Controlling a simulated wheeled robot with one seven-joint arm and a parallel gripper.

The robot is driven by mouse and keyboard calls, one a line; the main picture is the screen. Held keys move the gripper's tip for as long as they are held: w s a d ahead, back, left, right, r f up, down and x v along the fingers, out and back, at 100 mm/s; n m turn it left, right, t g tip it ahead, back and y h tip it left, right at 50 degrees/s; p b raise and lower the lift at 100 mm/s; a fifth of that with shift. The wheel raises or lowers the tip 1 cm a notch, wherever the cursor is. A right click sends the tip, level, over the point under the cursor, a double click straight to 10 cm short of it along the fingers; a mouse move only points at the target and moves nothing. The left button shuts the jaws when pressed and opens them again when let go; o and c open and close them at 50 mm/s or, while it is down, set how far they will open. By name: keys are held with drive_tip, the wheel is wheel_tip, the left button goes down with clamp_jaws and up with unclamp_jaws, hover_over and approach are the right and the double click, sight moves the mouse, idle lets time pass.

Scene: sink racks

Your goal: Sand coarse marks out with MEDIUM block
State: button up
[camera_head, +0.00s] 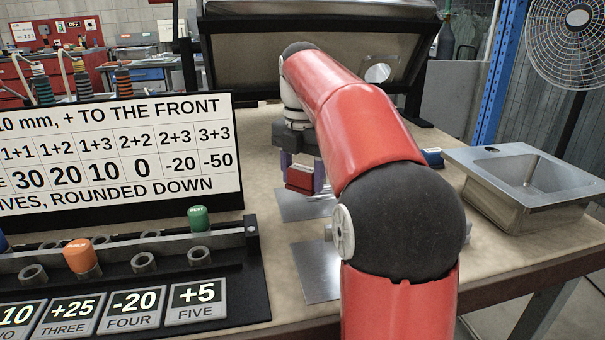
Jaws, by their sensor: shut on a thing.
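My gripper (302,172) points down over the far part of the bench, with purple-blue fingers. It is shut on a red block (301,181). No grade label can be read on the block, so I cannot tell if it is the medium one. The block is at or just above a flat metal plate (291,208); contact cannot be made out. A second flat metal plate (312,271) lies nearer. My red arm hides the right part of both plates, and no coarse marks can be made out on them. A small blue object (433,157) shows behind my arm.
A steel sink (482,190) sits at the right bench edge. A black rack (245,285) with an orange peg (79,256), a green peg (198,218) and number tiles fills the front left, before a printed board (120,150). A dark hooded box (300,30) stands behind.

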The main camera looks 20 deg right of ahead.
sight(317, 196)
drive_tip(key=shift+f+b, duration=0.6)
drive_tip(key=shift+f, duration=0.4)
drive_tip(key=shift+s+d+r+p, duration=0.15)
drive_tip(key=shift+d+p, duration=0.2)
drive_tip(key=shift+d, duration=0.45)
drive_tip(key=shift+s+d+r+p, duration=0.15)
drive_tip(key=shift+d+p, duration=0.15)
drive_tip(key=shift+d, duration=0.45)
drive_tip(key=shift+s+d+f+p, duration=0.1)
drive_tip(key=shift+s+d+p, duration=0.3)
drive_tip(key=shift+d, duration=0.85)
drive_tip(key=shift+s+d+f+p, duration=0.15)
drive_tip(key=shift+d+p, duration=0.4)
drive_tip(key=shift+d, duration=0.7)
drive_tip(key=shift+s+d+f+p, duration=0.1)
drive_tip(key=shift+s+d+p, duration=0.3)
drive_tip(key=shift+d, duration=0.85)
drive_tip(key=shift+w+r+p, duration=0.1)
drive_tip(key=shift+w+p, duration=0.05)
drive_tip(key=shift+p, duration=0.15)
